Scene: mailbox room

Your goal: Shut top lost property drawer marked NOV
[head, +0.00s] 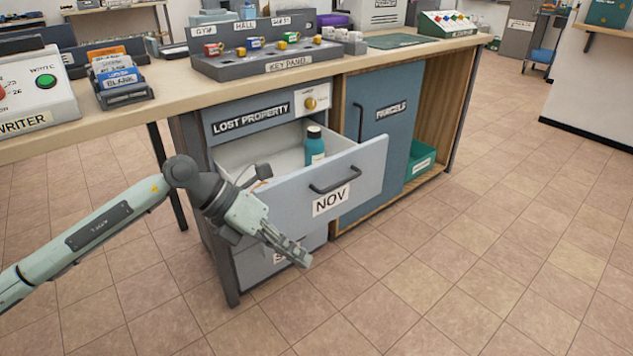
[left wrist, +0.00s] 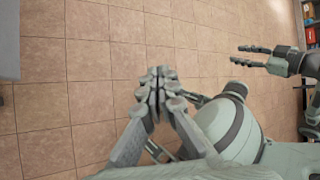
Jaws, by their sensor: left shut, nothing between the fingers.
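The top lost property drawer, marked NOV (head: 372,165), stands pulled out of its cabinet in the head view. A dark bar handle is on its front, above the NOV label. A teal bottle with a dark cap (head: 314,148) stands inside the drawer. My left gripper (head: 303,259) is shut and empty, in front of the cabinet, below and left of the drawer handle. Whether it touches the drawer front, I cannot tell. The left wrist view shows its closed fingers (left wrist: 158,78) over bare floor. My right gripper (left wrist: 256,56) shows in the left wrist view with its fingers apart.
A lower drawer (head: 283,262) is behind my left gripper, its label partly hidden. The blue PARCELS door (head: 385,140) is to the right, beside an open bay with a green box (head: 420,158). The tiled floor in front is clear.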

